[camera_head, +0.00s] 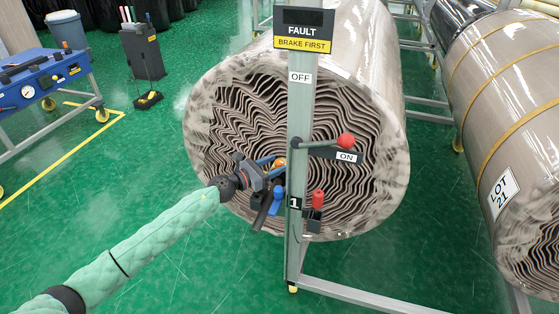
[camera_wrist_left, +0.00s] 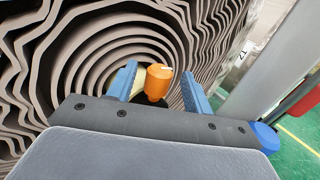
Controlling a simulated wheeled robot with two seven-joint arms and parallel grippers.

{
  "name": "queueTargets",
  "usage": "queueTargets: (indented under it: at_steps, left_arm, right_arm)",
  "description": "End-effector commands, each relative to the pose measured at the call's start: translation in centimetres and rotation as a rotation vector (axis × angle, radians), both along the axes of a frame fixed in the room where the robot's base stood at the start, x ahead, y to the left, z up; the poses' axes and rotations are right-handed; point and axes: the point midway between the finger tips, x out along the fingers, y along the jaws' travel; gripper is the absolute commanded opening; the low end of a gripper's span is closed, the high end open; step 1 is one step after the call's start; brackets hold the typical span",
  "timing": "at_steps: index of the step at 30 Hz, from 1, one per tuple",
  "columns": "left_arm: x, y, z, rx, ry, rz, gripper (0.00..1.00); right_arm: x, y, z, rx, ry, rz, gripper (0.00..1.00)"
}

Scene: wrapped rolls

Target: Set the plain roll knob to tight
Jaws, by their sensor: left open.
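The plain roll (camera_head: 350,90) lies on a stand with its layered end facing me and has no straps. An orange knob (camera_head: 280,163) shows beside the grey post (camera_head: 299,150) in front of the roll's end. My left gripper (camera_head: 272,167) is at the knob, its arm reaching in from the lower left. In the left wrist view the orange knob (camera_wrist_left: 157,84) sits between the two blue fingers of the open left gripper (camera_wrist_left: 160,88). A gap shows on the right side; contact on the left is unclear. No setting mark on the knob is readable. My right gripper is not in view.
The post carries a FAULT / BRAKE FIRST sign (camera_head: 303,30), a red-ball lever (camera_head: 346,141) beside the ON label, and a red handle (camera_head: 317,198) below. A strapped roll (camera_head: 510,110) marked LOT 21 lies right.

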Motion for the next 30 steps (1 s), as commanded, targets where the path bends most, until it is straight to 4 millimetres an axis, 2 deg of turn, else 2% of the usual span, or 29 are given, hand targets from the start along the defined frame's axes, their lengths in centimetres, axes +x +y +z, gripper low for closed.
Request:
queueTargets:
  at_steps: [6,17,18,24,25,30]
  left_arm:
    - [1.3,-1.8,0.2,-0.002,0.000,0.001,0.51]
    - [1.6,-2.2,0.0,-0.001,0.000,0.001,0.51]
    - [1.6,-2.2,0.0,-0.001,0.000,0.001,0.49]
    - [1.6,-2.2,0.0,-0.001,0.000,0.001,0.10]
    - [1.6,-2.2,0.0,-0.001,0.000,0.001,0.07]
    - [1.6,-2.2,0.0,-0.001,0.000,-0.001,0.07]
  right_arm:
    - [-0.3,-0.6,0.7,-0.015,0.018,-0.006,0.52]
    - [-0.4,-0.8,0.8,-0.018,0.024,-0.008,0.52]
    - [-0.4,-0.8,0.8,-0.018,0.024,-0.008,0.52]
    - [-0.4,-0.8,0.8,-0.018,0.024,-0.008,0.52]
    - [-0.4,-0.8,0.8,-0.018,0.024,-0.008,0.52]
    - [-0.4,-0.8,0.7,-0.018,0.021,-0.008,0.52]
